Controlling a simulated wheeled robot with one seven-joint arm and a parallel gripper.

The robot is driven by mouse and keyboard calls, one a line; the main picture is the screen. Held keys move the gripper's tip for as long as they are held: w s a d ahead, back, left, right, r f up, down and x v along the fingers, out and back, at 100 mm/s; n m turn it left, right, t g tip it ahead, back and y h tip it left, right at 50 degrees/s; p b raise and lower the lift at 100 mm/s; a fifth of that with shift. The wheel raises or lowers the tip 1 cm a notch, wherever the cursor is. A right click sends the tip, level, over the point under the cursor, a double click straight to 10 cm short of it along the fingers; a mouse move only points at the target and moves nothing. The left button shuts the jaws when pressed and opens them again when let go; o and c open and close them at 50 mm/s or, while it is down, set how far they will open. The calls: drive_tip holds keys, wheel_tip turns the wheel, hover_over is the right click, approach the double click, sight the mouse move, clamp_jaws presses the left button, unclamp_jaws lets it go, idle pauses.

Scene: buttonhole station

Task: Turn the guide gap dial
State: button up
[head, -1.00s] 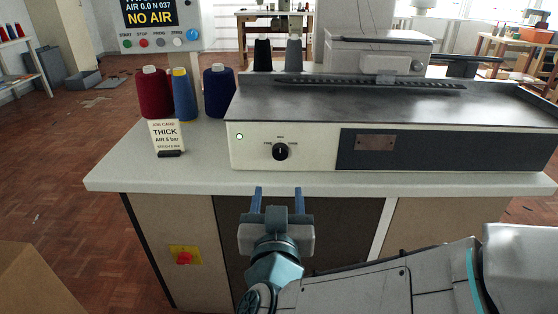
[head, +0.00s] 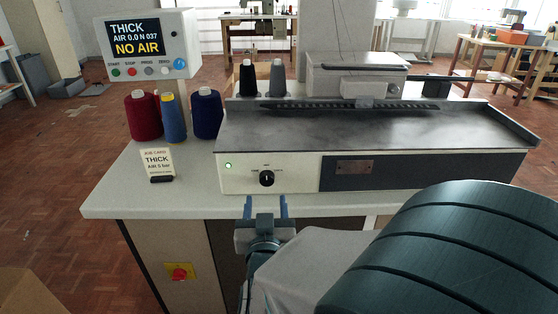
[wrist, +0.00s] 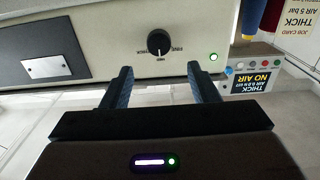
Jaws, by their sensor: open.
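The guide gap dial (head: 266,178) is a round black knob with a white pointer line on the cream front panel of the machine. In the wrist view the dial (wrist: 159,42) lies ahead of the gap between my fingers, and printed labels sit around it. In the head view its pointer looks about upright. My gripper (head: 266,207) is open and empty, with two blue fingers pointing at the panel, just below and in front of the dial. In the wrist view my gripper's fingers (wrist: 160,82) stand apart from the dial.
A green lamp (head: 228,166) glows left of the dial. A job card (head: 157,162) reading THICK stands on the worktop (head: 110,195), near red (head: 142,117), blue and navy thread cones. A display (head: 135,40) reads NO AIR. A red knob (head: 179,272) sits below.

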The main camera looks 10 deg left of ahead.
sight(267, 180)
drive_tip(key=x, duration=0.4)
drive_tip(key=p+x, duration=0.1)
drive_tip(key=x, duration=0.1)
drive_tip(key=shift+f, duration=0.25)
drive_tip(key=shift+w+a+r, duration=0.1)
drive_tip(key=shift+w+a, duration=0.1)
drive_tip(key=shift+w, duration=0.5)
drive_tip(key=shift+c, duration=0.3)
drive_tip(key=c, duration=0.9)
